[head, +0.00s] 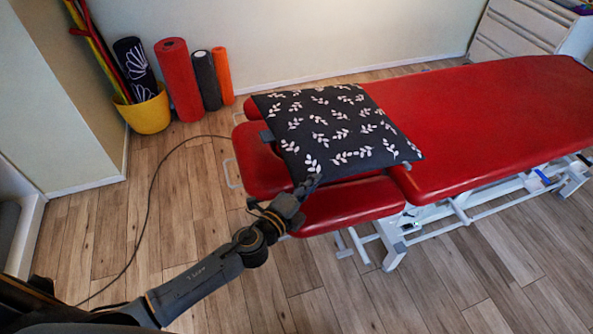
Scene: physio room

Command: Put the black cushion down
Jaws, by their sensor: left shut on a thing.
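The black cushion (335,128) has a white leaf pattern and lies flat, or nearly so, over the head end of the red treatment table (480,110). I cannot tell whether the table bears its full weight. My left gripper (308,186) is at the cushion's near left edge and is shut on it. The fingertips are partly hidden against the dark fabric. My right gripper is not in view.
A yellow bucket (147,114) with a dark patterned roll stands by the wall. A red roller (178,80), a black roller (206,80) and an orange roller (222,76) stand beside it. A cable (150,190) lies on the wooden floor. The table's right part is bare.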

